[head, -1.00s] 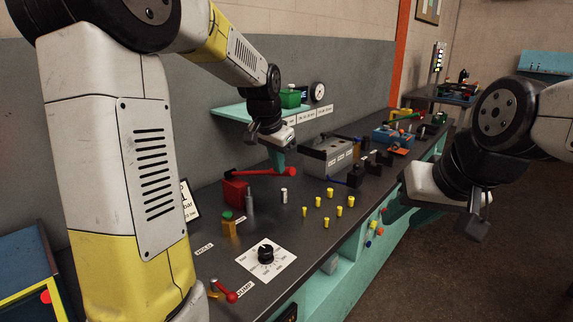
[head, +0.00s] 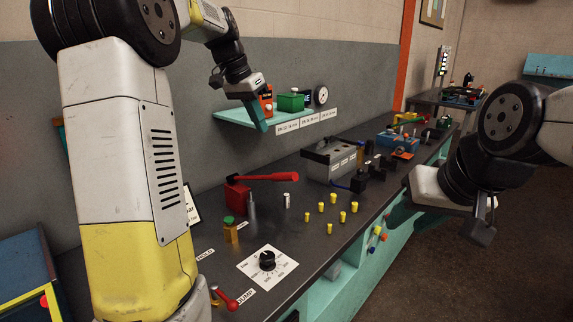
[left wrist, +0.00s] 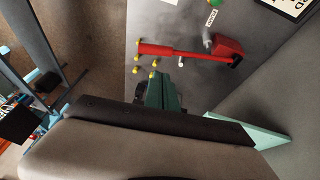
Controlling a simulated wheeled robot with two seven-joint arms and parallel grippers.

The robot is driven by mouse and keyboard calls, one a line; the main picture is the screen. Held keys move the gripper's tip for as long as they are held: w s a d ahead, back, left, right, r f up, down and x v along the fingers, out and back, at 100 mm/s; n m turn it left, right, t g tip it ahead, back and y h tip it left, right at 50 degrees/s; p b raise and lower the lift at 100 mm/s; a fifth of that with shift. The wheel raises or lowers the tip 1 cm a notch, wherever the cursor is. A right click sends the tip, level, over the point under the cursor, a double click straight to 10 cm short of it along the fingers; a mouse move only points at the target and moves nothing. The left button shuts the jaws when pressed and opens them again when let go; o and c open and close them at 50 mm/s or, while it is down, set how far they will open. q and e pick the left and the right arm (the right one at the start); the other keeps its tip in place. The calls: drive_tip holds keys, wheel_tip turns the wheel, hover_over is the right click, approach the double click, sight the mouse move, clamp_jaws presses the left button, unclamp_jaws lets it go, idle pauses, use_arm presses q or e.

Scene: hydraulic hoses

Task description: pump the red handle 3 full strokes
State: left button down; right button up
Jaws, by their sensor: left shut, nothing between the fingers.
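The red handle (head: 268,177) is a long bar with a thicker red grip at its right end. It lies about level, joined to a red pump block (head: 237,194) on the dark bench. In the left wrist view the red handle (left wrist: 172,51) and the red block (left wrist: 229,50) show beyond my fingers. My left gripper (head: 261,125) is shut and empty, up in front of the teal shelf, above the handle and apart from it. My right gripper (head: 483,232) hangs off the bench's front edge at the right; its finger gap is not clear.
A teal shelf (head: 232,118) with a green box (head: 290,102) and a gauge (head: 321,96) is close to my left gripper. Several yellow pegs (head: 332,206), a dial plate (head: 267,266), a small red lever (head: 230,302) and a grey box (head: 330,160) stand on the bench.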

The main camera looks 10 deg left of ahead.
sight(279, 176)
use_arm(q)
drive_tip(key=x, duration=0.9)
drive_tip(key=s+x, duration=0.1)
drive_tip(key=x, duration=0.3)
drive_tip(key=shift+w+d+f, duration=0.1)
drive_tip(key=shift+d+f, duration=0.25)
